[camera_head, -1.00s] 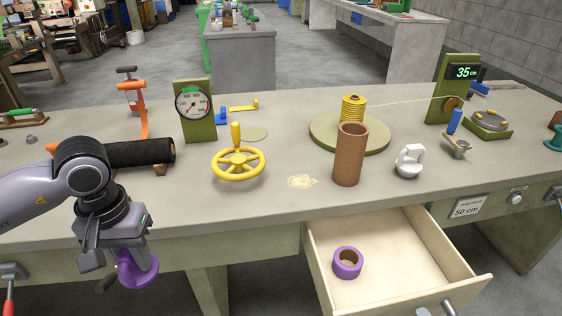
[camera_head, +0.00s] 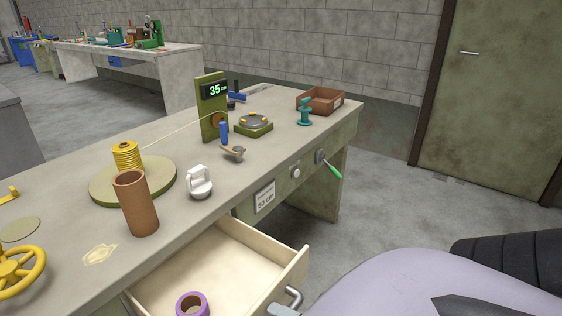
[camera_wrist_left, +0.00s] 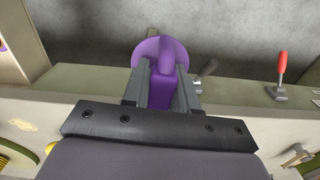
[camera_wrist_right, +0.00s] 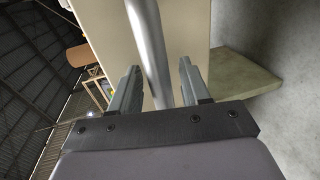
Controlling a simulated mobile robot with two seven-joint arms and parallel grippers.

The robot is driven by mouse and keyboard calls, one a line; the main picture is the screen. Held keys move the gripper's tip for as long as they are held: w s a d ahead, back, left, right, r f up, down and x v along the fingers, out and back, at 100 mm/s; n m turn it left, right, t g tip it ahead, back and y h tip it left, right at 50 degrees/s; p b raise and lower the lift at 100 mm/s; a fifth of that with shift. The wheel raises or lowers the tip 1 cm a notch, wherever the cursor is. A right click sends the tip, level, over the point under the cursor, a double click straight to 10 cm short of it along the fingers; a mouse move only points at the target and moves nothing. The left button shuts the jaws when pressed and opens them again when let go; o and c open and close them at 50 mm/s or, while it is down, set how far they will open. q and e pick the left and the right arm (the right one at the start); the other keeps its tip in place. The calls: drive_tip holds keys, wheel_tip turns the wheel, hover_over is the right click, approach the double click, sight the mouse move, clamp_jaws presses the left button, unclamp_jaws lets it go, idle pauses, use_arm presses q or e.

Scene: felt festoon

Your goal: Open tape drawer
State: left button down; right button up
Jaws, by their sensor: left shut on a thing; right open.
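The drawer (camera_head: 240,262) under the bench stands pulled out, with pale wooden walls. A purple tape roll (camera_head: 192,304) lies in it, cut off by the bottom edge. The drawer's metal bar handle (camera_head: 294,296) is on its front; in the right wrist view the handle (camera_wrist_right: 148,40) runs between the fingers. My right gripper (camera_wrist_right: 159,68) is open around the bar; any contact is unclear. My left gripper (camera_wrist_left: 161,72) is shut on a purple tool (camera_wrist_left: 160,50) with a round disc, beside the bench front. The left arm is outside the head view.
The bench top (camera_head: 190,215) holds a brown cylinder (camera_head: 136,203), a yellow spool (camera_head: 127,157), a white clamp-like piece (camera_head: 200,182) and a green display post (camera_head: 211,105). A green-handled tool (camera_head: 331,168) sticks out from the bench front. Floor to the right is clear.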

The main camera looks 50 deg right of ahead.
drive_tip(key=shift+s, duration=0.1)
use_arm(q)
drive_tip(key=shift+f, duration=0.2)
use_arm(e)
drive_tip(key=v, duration=1.1)
drive_tip(key=shift+s, duration=0.4)
use_arm(q)
drive_tip(key=shift+s, duration=0.1)
use_arm(e)
drive_tip(key=shift+s+d, duration=0.1)
drive_tip(key=shift+d, duration=0.05)
